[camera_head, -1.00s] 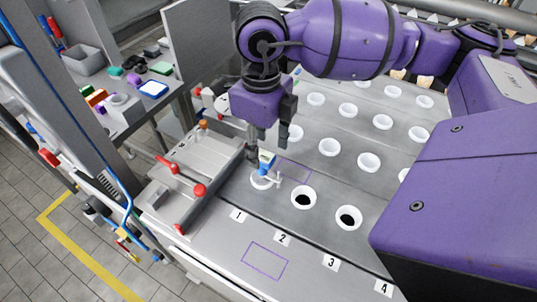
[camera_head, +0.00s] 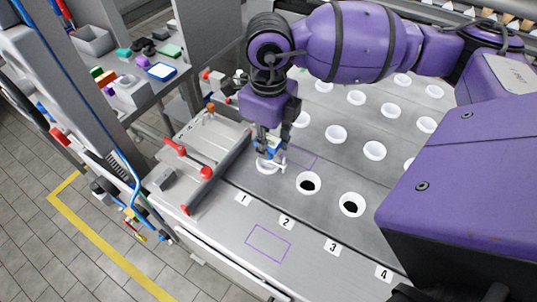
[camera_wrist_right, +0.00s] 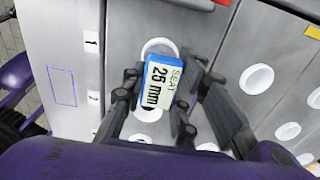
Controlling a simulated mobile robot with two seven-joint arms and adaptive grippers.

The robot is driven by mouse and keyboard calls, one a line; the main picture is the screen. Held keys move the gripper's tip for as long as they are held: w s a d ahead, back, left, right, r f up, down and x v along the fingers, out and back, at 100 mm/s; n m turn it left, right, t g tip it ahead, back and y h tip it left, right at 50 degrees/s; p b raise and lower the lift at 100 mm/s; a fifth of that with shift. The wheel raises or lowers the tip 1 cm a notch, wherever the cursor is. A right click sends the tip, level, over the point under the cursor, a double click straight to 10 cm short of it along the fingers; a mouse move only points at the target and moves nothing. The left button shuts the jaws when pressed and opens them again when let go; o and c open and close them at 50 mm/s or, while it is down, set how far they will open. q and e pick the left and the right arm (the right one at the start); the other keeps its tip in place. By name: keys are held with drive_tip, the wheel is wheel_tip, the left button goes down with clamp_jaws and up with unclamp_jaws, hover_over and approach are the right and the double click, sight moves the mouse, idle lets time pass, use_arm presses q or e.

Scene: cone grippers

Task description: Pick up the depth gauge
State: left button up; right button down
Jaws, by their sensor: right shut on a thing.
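The depth gauge (camera_head: 273,148) is a small blue block with a pale crossbar, at the white cup (camera_head: 266,167) behind label 1. In the wrist view the right gripper's fingers (camera_wrist_right: 162,88) are shut on the two sides of the gauge. The gauge's lower part is hidden, and I cannot tell whether it touches the cup. My left gripper is not in view.
A metal fixture with red handles (camera_head: 187,162) stands close on the left. White cups with dark centres (camera_head: 308,183) and (camera_head: 352,204) lie to the right. An outlined rectangle (camera_head: 268,243) marks the clear front strip. A side table (camera_head: 140,113) holds small parts.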

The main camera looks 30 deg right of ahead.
drive_tip(key=shift+r, duration=0.8)
drive_tip(key=s+a+r, duration=1)
drive_tip(key=r, duration=0.1)
drive_tip(key=shift+r, duration=0.25)
drive_tip(key=shift+d+f, duration=0.1)
